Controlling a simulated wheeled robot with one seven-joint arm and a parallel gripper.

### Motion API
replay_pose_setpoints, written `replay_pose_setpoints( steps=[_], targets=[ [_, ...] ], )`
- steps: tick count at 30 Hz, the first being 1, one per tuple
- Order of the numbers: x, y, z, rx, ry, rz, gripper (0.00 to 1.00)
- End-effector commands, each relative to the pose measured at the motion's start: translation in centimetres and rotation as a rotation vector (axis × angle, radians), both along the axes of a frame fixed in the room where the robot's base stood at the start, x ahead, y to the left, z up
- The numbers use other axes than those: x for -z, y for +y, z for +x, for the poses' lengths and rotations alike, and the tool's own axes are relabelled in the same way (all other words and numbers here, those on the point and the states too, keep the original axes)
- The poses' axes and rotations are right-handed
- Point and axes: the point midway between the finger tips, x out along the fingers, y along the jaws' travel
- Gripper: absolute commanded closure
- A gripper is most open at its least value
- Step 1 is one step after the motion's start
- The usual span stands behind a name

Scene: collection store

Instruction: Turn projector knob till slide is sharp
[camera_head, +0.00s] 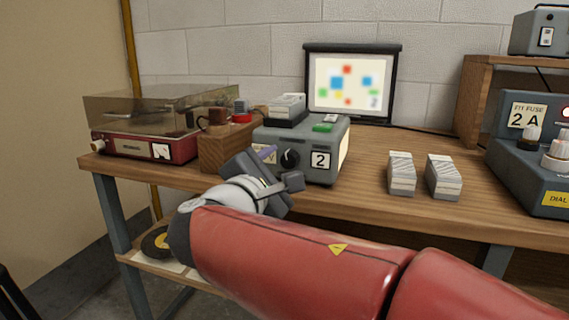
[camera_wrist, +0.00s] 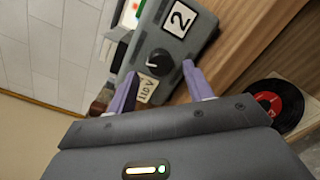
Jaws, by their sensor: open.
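The grey projector (camera_head: 322,140) stands on the wooden bench with a label "2" on its front. Its black knob (camera_head: 289,159) is on the front face, and it also shows in the wrist view (camera_wrist: 159,62) with a white pointer mark. The screen (camera_head: 347,84) behind shows a slide of coloured blocks that looks blurred. My gripper (camera_head: 281,167) is in front of the projector. In the wrist view its two purple fingers (camera_wrist: 163,84) are spread wide, with the knob beyond their tips and between them. The gripper appears empty and apart from the knob.
A record player (camera_head: 155,145) and a wooden block with a brown mug (camera_head: 216,121) stand left of the projector. Two slide boxes (camera_head: 402,174) lie to its right. A blue-grey unit marked 2 A (camera_head: 522,168) stands at far right. A record (camera_head: 155,243) lies on the lower shelf.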

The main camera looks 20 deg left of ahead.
Motion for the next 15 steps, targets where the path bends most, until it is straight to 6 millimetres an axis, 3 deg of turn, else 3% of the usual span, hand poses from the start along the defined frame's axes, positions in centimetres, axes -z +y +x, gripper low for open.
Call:
replay_pose_setpoints(
  steps=[5, 13, 15],
  targets=[
    [0.0, -0.3, 1.5, 0.001, 0.001, 0.001, 0.49],
    [0.0, -0.3, 1.7, 0.000, 0.001, 0.002, 0.49],
    [0.0, -0.3, 1.6, 0.000, 0.001, 0.002, 0.57]
  ],
)
